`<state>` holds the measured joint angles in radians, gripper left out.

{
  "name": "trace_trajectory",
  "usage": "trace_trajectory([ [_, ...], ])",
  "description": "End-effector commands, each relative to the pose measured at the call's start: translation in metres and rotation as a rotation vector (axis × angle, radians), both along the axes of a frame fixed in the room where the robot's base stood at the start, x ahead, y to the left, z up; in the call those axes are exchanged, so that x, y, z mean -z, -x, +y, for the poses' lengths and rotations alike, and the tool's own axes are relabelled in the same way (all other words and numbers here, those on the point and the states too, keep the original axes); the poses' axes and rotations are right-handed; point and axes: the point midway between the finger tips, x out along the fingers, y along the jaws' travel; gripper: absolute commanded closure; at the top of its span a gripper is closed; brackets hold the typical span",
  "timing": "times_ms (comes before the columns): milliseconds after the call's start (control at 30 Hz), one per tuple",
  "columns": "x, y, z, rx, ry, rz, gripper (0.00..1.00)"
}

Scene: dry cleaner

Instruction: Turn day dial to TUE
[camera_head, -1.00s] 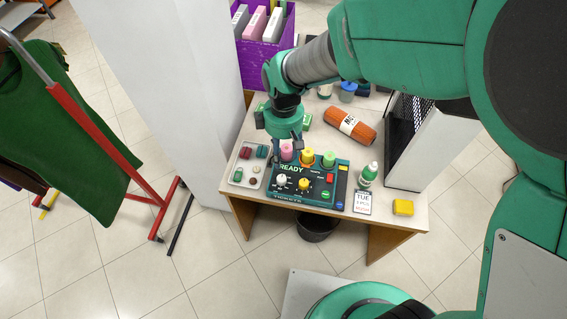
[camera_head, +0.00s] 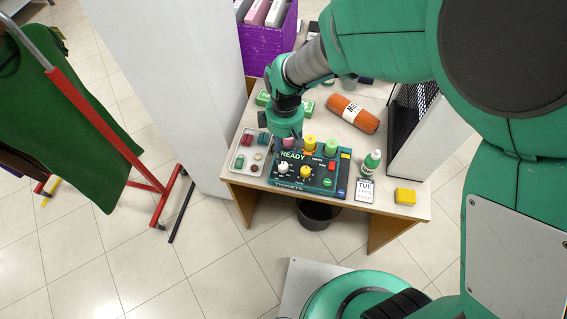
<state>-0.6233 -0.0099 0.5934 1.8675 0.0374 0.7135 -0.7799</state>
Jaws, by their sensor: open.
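The dark teal ticket machine (camera_head: 310,185) lies on the desk, with "READY" on its face. A white dial (camera_head: 284,168) and a yellow dial (camera_head: 305,172) sit on its front part; their pointer settings are too small to read. Yellow and green knobs (camera_head: 331,147) stand along its back edge. A small card (camera_head: 365,188) reading "TUE" stands at the desk's front right. My gripper (camera_head: 289,146) points down over the machine's back left, just behind the white dial. It hides the pink knob there. Its fingers are small and dark, and it holds nothing that I can see.
A tray of small pieces (camera_head: 248,157) sits left of the machine. A white panel (camera_head: 165,90) stands close to the desk's left side.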

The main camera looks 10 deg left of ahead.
Motion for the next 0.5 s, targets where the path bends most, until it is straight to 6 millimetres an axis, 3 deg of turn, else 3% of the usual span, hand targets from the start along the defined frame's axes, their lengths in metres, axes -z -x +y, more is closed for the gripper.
trace_trajectory([
  [300,0.054,0.002,0.0,0.0,0.002,0.002,0.55],
  [500,0.076,0.003,0.001,0.0,0.001,0.001,0.55],
])
